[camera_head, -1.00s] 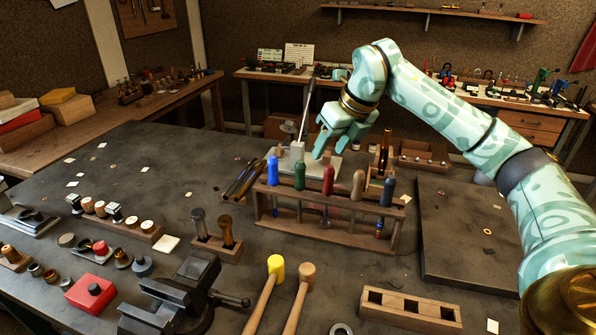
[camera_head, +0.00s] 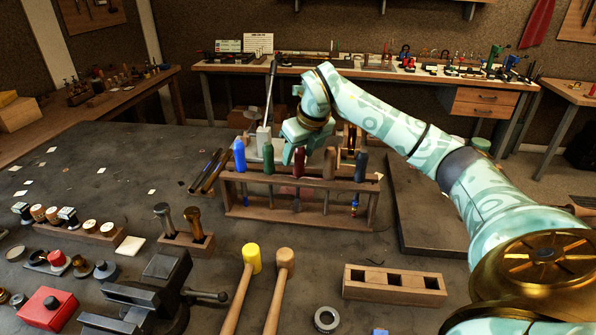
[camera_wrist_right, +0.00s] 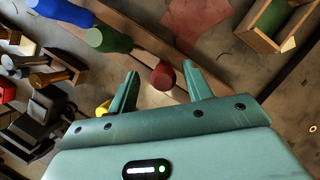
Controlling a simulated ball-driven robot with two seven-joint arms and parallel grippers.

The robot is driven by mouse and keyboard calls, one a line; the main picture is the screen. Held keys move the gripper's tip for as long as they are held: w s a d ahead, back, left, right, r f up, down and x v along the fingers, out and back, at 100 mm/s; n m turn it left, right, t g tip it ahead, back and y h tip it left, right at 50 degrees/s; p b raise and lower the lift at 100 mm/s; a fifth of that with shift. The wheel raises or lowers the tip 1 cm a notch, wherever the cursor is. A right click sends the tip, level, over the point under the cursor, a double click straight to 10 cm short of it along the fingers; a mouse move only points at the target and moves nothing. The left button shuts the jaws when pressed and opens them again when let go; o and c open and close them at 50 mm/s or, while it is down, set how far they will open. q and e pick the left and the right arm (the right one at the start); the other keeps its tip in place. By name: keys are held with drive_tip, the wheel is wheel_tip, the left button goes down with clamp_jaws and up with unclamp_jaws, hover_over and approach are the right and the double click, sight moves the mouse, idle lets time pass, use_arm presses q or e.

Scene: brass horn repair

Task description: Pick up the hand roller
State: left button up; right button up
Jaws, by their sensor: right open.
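A wooden rack (camera_head: 290,217) on the dark bench holds several upright handled tools: blue handle (camera_head: 239,156), green handle (camera_head: 268,159), red handle (camera_head: 298,163), wooden handle (camera_head: 329,164) and dark blue handle (camera_head: 361,166). I cannot tell for sure which is the hand roller. My right gripper (camera_head: 292,158) is open and empty over the rack, at the red handle. In the right wrist view the red handle's end (camera_wrist_right: 163,76) shows between the two spread fingers of the gripper (camera_wrist_right: 161,74). The tools' lower parts are partly hidden by the rack. My left gripper is out of view.
A pale-based lever tool (camera_head: 263,138) stands behind the rack. Two mallets (camera_head: 283,262), a vise (camera_head: 160,290) and a slotted wooden block (camera_head: 395,283) lie in front. A dark board (camera_head: 425,215) is on the right. The bench is mostly clear at the left back.

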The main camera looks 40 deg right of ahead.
sight(297, 160)
drive_tip(key=x, duration=0.3)
drive_tip(key=shift+w+d+f+b, duration=0.1)
drive_tip(key=shift+d+f+b, duration=0.1)
drive_tip(key=shift+f+b, duration=0.1)
drive_tip(key=shift+r, duration=0.2)
drive_tip(key=shift+c, duration=0.7)
clamp_jaws()
drive_tip(key=shift+r, duration=0.1)
